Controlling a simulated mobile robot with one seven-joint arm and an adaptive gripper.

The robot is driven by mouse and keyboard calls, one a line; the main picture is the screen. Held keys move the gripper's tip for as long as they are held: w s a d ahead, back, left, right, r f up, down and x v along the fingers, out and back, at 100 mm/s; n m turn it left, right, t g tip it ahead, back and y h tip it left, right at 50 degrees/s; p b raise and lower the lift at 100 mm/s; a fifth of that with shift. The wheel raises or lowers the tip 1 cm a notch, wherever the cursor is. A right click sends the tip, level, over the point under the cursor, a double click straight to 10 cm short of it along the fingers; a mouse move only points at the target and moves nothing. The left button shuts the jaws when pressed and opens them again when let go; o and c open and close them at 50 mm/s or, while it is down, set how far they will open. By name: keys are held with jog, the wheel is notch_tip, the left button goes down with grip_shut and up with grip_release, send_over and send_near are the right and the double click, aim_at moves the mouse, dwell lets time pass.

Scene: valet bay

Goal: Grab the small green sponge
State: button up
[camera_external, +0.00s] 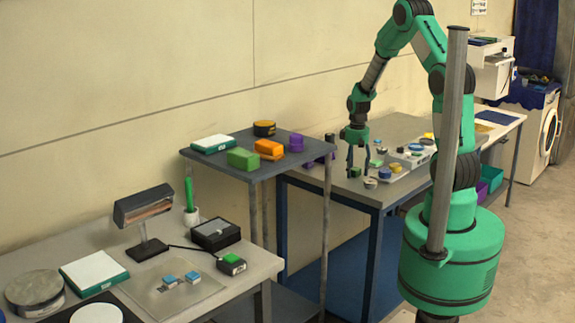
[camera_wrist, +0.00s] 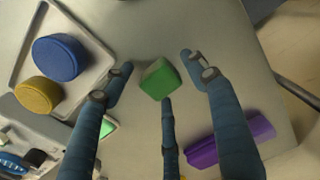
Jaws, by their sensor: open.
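The small green sponge (camera_wrist: 160,79) lies on the worktable, in the upper middle of the wrist view. In the external view it is a small green patch (camera_external: 355,171) below my gripper (camera_external: 358,170), partly hidden by the fingers. My gripper points down over the table with its fingers spread open and empty. In the wrist view the open fingers (camera_wrist: 157,72) stand left, right and below the sponge, with visible gaps around it. I cannot tell the exact height of the fingertips above the table.
A purple block (camera_wrist: 230,141) lies close by the right finger. A pale tray (camera_wrist: 82,22) with a blue round piece (camera_wrist: 57,57) and a yellow one (camera_wrist: 38,95) is at left. A raised grey shelf (camera_external: 215,168) carries a larger green block (camera_external: 243,158) and an orange one (camera_external: 269,148).

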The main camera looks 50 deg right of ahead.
aim_at(356, 168)
jog(key=c, duration=0.9)
jog(key=shift+r, duration=0.1)
jog(key=shift+c, duration=0.2)
jog(key=shift+r, duration=0.45)
notch_tip(356, 168, up, 3)
jog(key=shift+f+p, duration=0.1)
jog(key=shift+p, duration=0.5)
jog(key=s+a, duration=0.2)
jog(key=s, duration=0.3)
jog(key=s+a+p, duration=0.1)
jog(key=s+a, duration=0.1)
jog(key=s, duration=0.3)
jog(key=s+a+r, duration=0.1)
jog(key=s+a, duration=0.1)
jog(key=s, duration=0.3)
jog(key=shift+r+p, duration=0.1)
jog(key=shift+p, duration=0.25)
